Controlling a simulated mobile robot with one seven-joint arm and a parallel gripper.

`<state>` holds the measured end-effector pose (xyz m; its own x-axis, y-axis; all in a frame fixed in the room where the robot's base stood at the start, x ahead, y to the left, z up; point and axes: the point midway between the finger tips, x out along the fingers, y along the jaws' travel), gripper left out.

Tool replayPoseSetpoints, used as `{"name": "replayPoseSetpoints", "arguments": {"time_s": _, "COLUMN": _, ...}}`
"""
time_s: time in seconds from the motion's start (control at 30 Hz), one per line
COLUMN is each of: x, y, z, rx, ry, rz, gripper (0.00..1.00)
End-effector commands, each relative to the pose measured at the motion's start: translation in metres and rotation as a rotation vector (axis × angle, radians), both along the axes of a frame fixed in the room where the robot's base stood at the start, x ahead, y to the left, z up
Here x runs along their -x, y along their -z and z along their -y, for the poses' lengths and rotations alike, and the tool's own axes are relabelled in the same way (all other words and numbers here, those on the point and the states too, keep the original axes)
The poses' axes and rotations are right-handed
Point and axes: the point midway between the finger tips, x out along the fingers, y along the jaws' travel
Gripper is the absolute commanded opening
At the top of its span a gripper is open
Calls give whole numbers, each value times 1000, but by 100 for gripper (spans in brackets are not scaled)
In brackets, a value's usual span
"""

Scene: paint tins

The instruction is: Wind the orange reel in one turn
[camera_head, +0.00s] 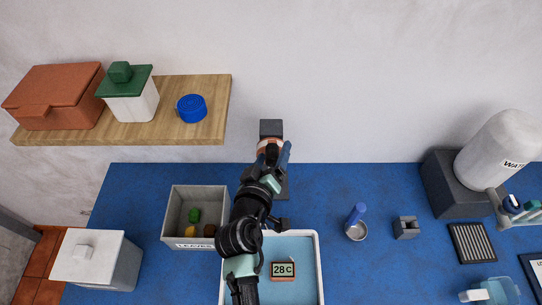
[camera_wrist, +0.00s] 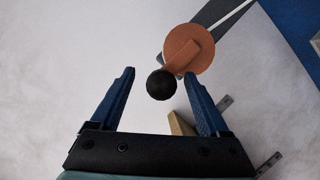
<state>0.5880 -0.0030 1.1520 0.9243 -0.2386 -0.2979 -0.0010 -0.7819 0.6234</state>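The orange reel (camera_wrist: 190,45) shows in the wrist view as a round disc with a crank arm (camera_wrist: 183,60) ending in a black knob (camera_wrist: 161,84). The crank points down and left in that view. My gripper (camera_wrist: 159,75) is open, one blue finger on each side of the knob. A gap shows between the knob and each finger; how deep the knob sits between them I cannot tell. In the head view the reel (camera_head: 263,146) is by the wall on a dark stand (camera_head: 270,128), mostly hidden by my gripper (camera_head: 276,158).
A wooden shelf (camera_head: 215,111) with a blue round tin (camera_head: 192,108) is left of the reel. On the blue table (camera_head: 325,190) are a grey bin (camera_head: 168,215), a tray (camera_head: 317,262) under my arm, and a metal cup (camera_head: 357,232).

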Motion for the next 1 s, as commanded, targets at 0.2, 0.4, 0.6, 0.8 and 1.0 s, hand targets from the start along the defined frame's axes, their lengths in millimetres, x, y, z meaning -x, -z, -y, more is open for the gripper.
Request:
{"name": "replayPoseSetpoints", "arguments": {"time_s": 0.2, "x": 1, "y": 0, "z": -1, "rx": 0, "ry": 0, "rz": -1, "gripper": 79}}
{"name": "replayPoseSetpoints", "arguments": {"time_s": 0.4, "x": 17, "y": -5, "z": -5, "rx": 1, "ry": -3, "rz": -2, "gripper": 79}}
{"name": "replayPoseSetpoints", "arguments": {"time_s": 0.6, "x": 36, "y": -11, "z": -10, "rx": 0, "ry": -1, "rz": -2, "gripper": 79}}
{"name": "replayPoseSetpoints", "arguments": {"time_s": 0.8, "x": 54, "y": -17, "z": -15, "rx": 0, "ry": -2, "rz": -2, "gripper": 79}}
{"name": "replayPoseSetpoints", "arguments": {"time_s": 1.0, "x": 65, "y": -20, "z": -17, "rx": 0, "ry": 0, "rz": -1, "gripper": 79}}
